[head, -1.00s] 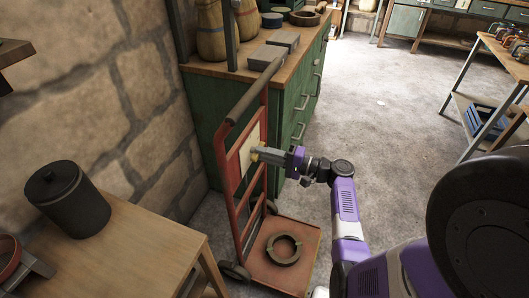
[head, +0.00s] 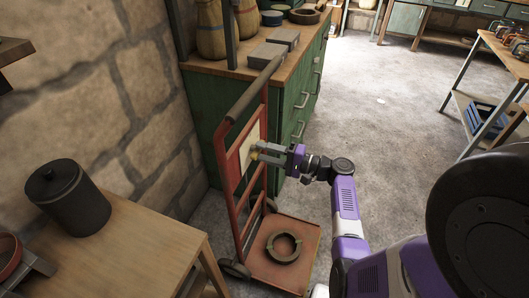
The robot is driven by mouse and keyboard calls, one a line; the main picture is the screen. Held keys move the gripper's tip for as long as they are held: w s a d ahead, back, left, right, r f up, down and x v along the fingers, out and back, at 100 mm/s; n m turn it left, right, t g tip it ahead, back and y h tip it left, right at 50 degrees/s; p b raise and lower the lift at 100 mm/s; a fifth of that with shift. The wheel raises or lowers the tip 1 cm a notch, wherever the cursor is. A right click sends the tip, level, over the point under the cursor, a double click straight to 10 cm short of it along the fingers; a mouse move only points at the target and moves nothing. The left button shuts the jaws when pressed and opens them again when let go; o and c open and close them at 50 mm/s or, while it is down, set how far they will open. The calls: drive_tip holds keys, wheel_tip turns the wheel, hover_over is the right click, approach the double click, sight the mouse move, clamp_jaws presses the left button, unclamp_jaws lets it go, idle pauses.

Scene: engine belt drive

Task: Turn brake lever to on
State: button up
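A red hand truck (head: 236,205) stands upright in front of the green cabinet, with a pale panel (head: 247,140) on its frame. A small yellowish piece (head: 254,152) shows at the panel, right at my fingertips; I cannot tell whether it is the brake lever. My gripper (head: 262,152) points left at the panel, its two fingers slightly apart. I cannot tell whether the fingertips touch the yellowish piece. No part is clearly recognisable as a brake lever, and its setting cannot be read.
A dark ring (head: 284,248) lies on the hand truck's base plate (head: 291,273). A wooden table (head: 140,250) with a black canister (head: 69,198) is at lower left. The green cabinet (head: 205,125) stands behind the truck. Open floor (head: 390,140) lies to the right.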

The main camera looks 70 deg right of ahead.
drive_tip(key=s, duration=0.7)
drive_tip(key=shift+s+d, duration=0.15)
drive_tip(key=shift+s, duration=0.2)
idle(0.4)
